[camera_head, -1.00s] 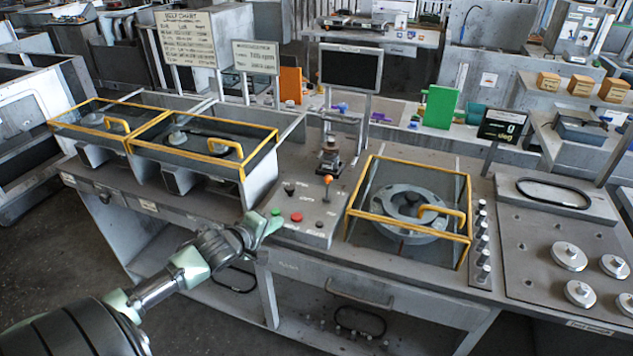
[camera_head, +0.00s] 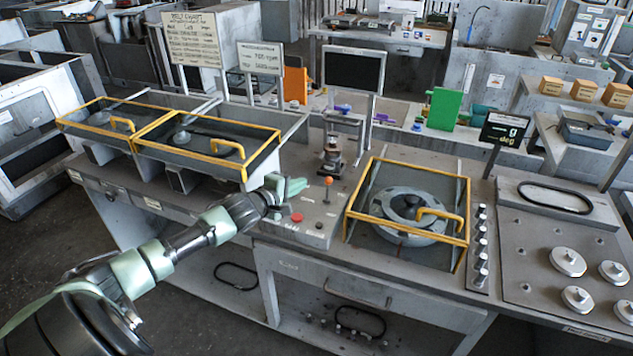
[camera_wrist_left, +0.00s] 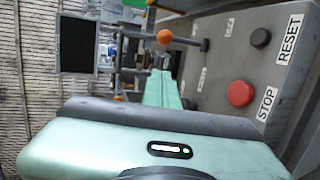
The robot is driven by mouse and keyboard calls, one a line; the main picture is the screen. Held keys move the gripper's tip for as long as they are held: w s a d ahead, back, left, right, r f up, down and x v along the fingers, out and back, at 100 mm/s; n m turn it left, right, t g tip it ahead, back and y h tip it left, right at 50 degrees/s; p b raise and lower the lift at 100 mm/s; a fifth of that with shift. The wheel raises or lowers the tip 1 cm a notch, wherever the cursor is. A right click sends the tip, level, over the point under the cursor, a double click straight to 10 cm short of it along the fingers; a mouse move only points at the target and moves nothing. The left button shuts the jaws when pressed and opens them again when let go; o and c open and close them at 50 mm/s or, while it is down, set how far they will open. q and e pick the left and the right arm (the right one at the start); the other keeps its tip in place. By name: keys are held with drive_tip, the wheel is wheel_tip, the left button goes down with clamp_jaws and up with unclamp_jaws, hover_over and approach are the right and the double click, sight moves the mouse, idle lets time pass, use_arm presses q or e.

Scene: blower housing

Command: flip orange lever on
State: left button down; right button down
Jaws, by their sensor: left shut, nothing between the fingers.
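The orange lever (camera_head: 328,181) is a thin stalk with an orange ball knob, standing on the grey control panel (camera_head: 318,230). Its knob also shows in the left wrist view (camera_wrist_left: 164,37), beyond my fingertips and near the top. My left gripper (camera_head: 297,184) is shut and empty, above the panel's left part, a short way left of the lever and apart from it. Its pale green fingers also show in the left wrist view (camera_wrist_left: 162,82). A red button (camera_head: 297,218) sits on the panel; the left wrist view shows it beside a STOP label. My right gripper is not in view.
A yellow-framed guard (camera_head: 408,238) over a round housing stands right of the panel. Yellow-framed covers (camera_head: 207,147) stand to the left. A dark-screened monitor (camera_head: 354,70) and a small press-like device (camera_head: 331,155) stand behind the lever.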

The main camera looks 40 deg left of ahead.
sight(328, 190)
use_arm(q)
drive_tip(key=w, duration=0.1)
drive_tip(key=w+d+p, duration=0.1)
drive_tip(key=w+f, duration=0.1)
drive_tip(key=w, duration=0.1)
drive_tip(key=shift+w+d, duration=0.1)
drive_tip(key=shift+d, duration=0.25)
drive_tip(key=shift+w+d+f+p, duration=0.2)
drive_tip(key=shift+w+d+p, duration=0.15)
drive_tip(key=shift+w+d, duration=0.1)
drive_tip(key=shift+w+a+r, duration=0.1)
drive_tip(key=shift+w+a, duration=0.05)
drive_tip(key=shift+w, duration=0.4)
drive_tip(key=shift+s, duration=0.15)
